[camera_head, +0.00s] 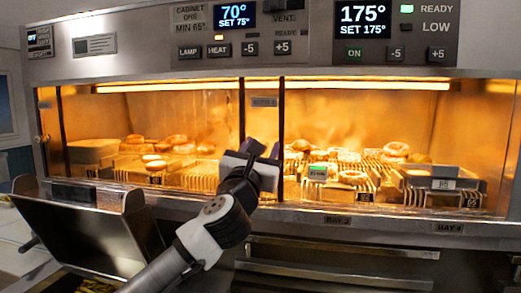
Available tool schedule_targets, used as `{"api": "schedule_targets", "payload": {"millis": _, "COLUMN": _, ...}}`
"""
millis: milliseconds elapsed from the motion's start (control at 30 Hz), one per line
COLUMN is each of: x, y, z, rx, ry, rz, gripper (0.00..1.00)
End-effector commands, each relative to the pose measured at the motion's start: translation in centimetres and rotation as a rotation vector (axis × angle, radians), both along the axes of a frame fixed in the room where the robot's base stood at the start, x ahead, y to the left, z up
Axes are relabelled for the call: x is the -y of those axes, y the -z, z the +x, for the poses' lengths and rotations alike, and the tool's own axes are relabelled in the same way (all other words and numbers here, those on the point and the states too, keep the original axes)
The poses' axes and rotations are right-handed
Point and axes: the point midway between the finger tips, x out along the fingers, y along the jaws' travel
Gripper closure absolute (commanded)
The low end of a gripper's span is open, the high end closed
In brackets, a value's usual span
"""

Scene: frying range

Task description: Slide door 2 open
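A lit heated cabinet has sliding glass doors, with a left pane (150,118) and a right pane (400,120). Two dark upright door edges, a left one (242,105) and a right one (281,112), stand close together near the middle. A small label (264,101) sits between them, too small to read, so I cannot tell which pane is door 2. My gripper (264,149) is in front of these edges, low on the cabinet front. Its dark fingertips look a little apart, but whether they touch or hold an edge is unclear.
Racks of round buns (174,140) and a grey tray (443,183) are inside the cabinet. A control panel (260,30) with temperature displays runs above. A raised metal lid (80,240) stands at the lower left, near my arm. Drawer handles (340,248) are below the cabinet.

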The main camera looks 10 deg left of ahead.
Motion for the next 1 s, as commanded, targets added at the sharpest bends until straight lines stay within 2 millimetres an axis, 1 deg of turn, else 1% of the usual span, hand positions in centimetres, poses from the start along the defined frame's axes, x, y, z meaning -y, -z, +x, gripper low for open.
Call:
{"api": "schedule_targets", "payload": {"millis": 167, "x": 0.0, "y": 0.1, "z": -0.2, "rx": 0.001, "ry": 0.001, "rz": 0.0, "gripper": 0.54}}
{"api": "schedule_targets", "payload": {"millis": 267, "x": -0.1, "y": 0.6, "z": -1.1, "rx": 0.002, "ry": 0.001, "rz": 0.001, "gripper": 0.54}}
{"api": "schedule_targets", "payload": {"millis": 367, "x": -0.2, "y": 1.4, "z": -2.6, "rx": 0.001, "ry": -0.001, "rz": 0.002, "gripper": 0.54}}
{"api": "schedule_targets", "payload": {"millis": 600, "x": -0.6, "y": 3.6, "z": -7.9, "rx": 0.001, "ry": -0.003, "rz": 0.003, "gripper": 0.54}}
{"api": "schedule_targets", "payload": {"millis": 700, "x": -0.7, "y": 4.3, "z": -9.8, "rx": 0.0, "ry": -0.003, "rz": 0.002, "gripper": 0.54}}
{"api": "schedule_targets", "payload": {"millis": 833, "x": -0.8, "y": 4.9, "z": -11.5, "rx": 0.0, "ry": -0.003, "rz": 0.001, "gripper": 0.54}}
{"api": "schedule_targets", "payload": {"millis": 1000, "x": -0.8, "y": 5.2, "z": -12.6, "rx": 0.0, "ry": 0.0, "rz": 0.001, "gripper": 0.54}}
